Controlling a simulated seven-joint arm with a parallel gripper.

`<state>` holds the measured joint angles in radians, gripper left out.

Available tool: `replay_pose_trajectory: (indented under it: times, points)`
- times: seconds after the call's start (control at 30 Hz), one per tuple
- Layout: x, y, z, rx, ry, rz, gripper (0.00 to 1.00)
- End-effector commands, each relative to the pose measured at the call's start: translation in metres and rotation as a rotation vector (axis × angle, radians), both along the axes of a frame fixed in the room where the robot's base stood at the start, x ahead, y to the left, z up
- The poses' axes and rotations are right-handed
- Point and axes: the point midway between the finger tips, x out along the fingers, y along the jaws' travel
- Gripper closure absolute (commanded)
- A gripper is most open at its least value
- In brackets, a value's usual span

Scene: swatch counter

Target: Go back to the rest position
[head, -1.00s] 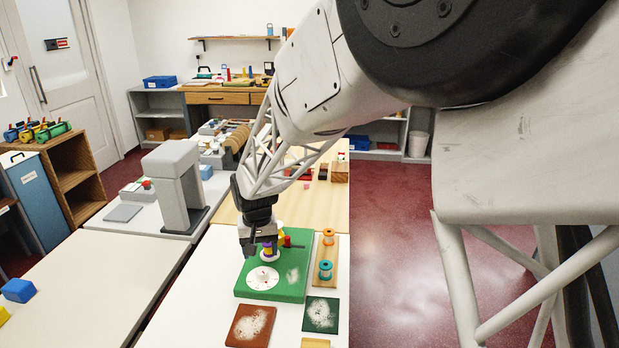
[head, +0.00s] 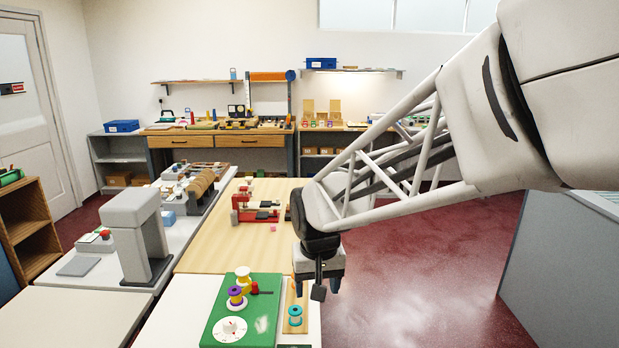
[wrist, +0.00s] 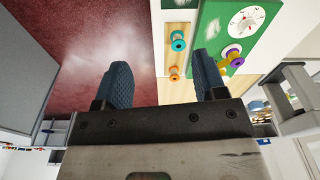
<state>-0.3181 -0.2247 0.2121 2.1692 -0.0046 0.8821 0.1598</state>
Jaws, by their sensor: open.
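My gripper (head: 324,284) is open and empty, raised at the right edge of the table, above the end of a wooden strip. In the wrist view its two dark ribbed fingers (wrist: 160,84) stand wide apart with nothing between them. The green board (head: 215,320) with a white dial (head: 230,330) lies on the white table to the left of my gripper. A purple spool (head: 236,296) and a yellow spool (head: 243,275) stand on the board, beside a small red part (head: 255,288).
A teal spool (head: 295,315) stands on the wooden strip (head: 290,297), close below my gripper. A grey column-shaped machine (head: 137,235) stands at the left. A red device (head: 243,208) sits on the wooden table behind. Open red floor (head: 420,290) lies to the right.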

Motion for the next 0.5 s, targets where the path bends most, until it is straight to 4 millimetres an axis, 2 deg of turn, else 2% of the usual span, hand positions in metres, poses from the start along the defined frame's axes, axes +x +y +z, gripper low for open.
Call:
replay_pose_trajectory:
  times: [0.03, 0.2, 0.5]
  points:
    - [-0.01, -0.014, 0.006, 0.002, -0.01, -0.012, 0.35]
    - [-0.041, -0.051, 0.02, 0.004, -0.03, -0.043, 0.35]
    - [-0.102, -0.106, 0.033, 0.004, -0.069, -0.095, 0.35]
